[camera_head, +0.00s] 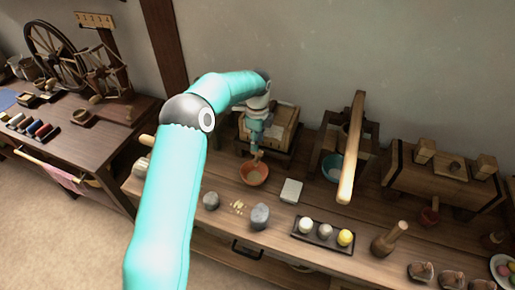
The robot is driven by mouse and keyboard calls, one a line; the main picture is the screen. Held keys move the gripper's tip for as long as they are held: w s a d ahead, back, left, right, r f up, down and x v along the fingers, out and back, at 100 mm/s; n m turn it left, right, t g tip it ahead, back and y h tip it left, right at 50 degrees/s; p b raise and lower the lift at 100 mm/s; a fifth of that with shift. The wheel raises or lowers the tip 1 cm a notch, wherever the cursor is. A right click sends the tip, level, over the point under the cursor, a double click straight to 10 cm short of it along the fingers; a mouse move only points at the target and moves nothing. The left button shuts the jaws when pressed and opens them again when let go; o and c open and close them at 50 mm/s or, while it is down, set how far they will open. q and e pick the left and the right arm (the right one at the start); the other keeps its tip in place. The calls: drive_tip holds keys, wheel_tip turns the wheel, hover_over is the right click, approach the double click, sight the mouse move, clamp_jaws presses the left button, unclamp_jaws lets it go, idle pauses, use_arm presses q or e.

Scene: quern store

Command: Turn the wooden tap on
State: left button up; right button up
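My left arm comes in from the lower left and bends over the workbench. Its small teal gripper (257,147) points down in front of a wooden box-like stand (282,130). A small tan wooden piece (258,156), perhaps the tap, shows right at the fingertips, above an orange-brown bowl (254,174). The gripper hides most of that piece, so I cannot tell whether the fingers touch it or how far they are parted. My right gripper is not in view.
A wooden press with a long lever (352,150) stands right of the bowl, a heavy wooden block frame (440,178) farther right. A pale block (291,191), grey stones (260,216) and a dark tray (323,233) with several round items lie in front. A spinning wheel (55,54) stands left.

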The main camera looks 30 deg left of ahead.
sight(257, 154)
use_arm(q)
drive_tip(key=shift+f, duration=2.2)
clamp_jaws()
